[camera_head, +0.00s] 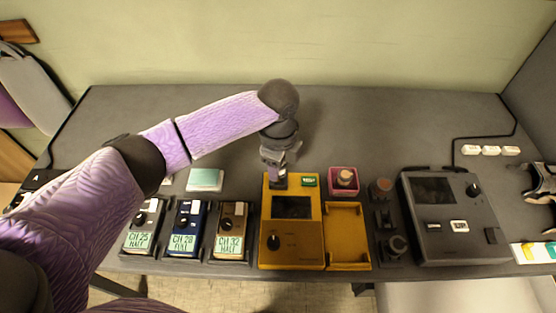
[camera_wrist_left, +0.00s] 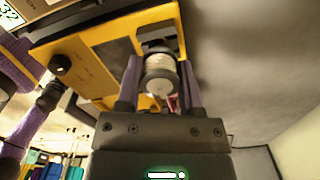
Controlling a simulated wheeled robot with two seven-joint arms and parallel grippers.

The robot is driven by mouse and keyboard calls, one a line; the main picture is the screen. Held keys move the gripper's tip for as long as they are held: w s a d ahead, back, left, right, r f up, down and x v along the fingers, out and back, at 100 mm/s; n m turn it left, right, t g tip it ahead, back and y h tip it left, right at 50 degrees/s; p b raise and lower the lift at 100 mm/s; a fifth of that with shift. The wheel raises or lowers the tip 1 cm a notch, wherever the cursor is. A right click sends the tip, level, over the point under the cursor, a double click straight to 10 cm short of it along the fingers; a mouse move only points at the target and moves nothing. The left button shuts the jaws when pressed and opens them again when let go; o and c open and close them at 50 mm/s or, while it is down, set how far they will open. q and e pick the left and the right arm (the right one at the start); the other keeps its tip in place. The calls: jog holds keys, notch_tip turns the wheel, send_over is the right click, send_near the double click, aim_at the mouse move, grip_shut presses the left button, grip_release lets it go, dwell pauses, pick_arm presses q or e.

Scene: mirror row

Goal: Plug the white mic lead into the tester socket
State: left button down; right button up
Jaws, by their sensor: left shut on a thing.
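The yellow tester (camera_head: 310,254) lies on the table with a dark screen and a black knob; it also shows in the left wrist view (camera_wrist_left: 95,62). My left gripper (camera_head: 278,178) is at the tester's back left edge, pointing down. In the left wrist view its two fingers (camera_wrist_left: 160,92) are shut on the white plug of the mic lead (camera_wrist_left: 161,76). The plug is up against a dark round part at the tester's edge. The socket is hidden, so I cannot tell how deep the plug sits. My right gripper (camera_head: 538,182) shows partly at the right edge, fingers apart.
Labelled pedals (camera_head: 185,228) stand left of the tester. A yellow tray (camera_head: 347,237), a pink box (camera_head: 343,181) and a dark grey device (camera_head: 453,217) stand to its right. White blocks (camera_head: 490,150) lie far right. The table behind the tester is clear.

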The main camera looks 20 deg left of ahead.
pick_arm(q)
jog(key=shift+f+b, duration=0.45)
jog(key=shift+f, duration=0.6)
pick_arm(e)
jog(key=shift+s+f, duration=0.15)
jog(key=shift+f, duration=0.3)
pick_arm(q)
jog(key=shift+c, duration=0.7)
grip_release()
notch_tip(320, 180, up, 9)
jog(key=p, duration=0.3)
jog(key=shift+r+p, duration=0.15)
jog(key=shift+p, duration=0.2)
jog(key=shift+r, duration=0.35)
pick_arm(e)
jog(key=r, duration=0.2)
jog(key=w+a+r, duration=0.1)
jog(key=shift+w+a+r, duration=0.2)
jog(key=shift+r, duration=0.15)
pick_arm(q)
jog(key=shift+f, duration=0.1)
pick_arm(e)
jog(key=shift+d, duration=0.1)
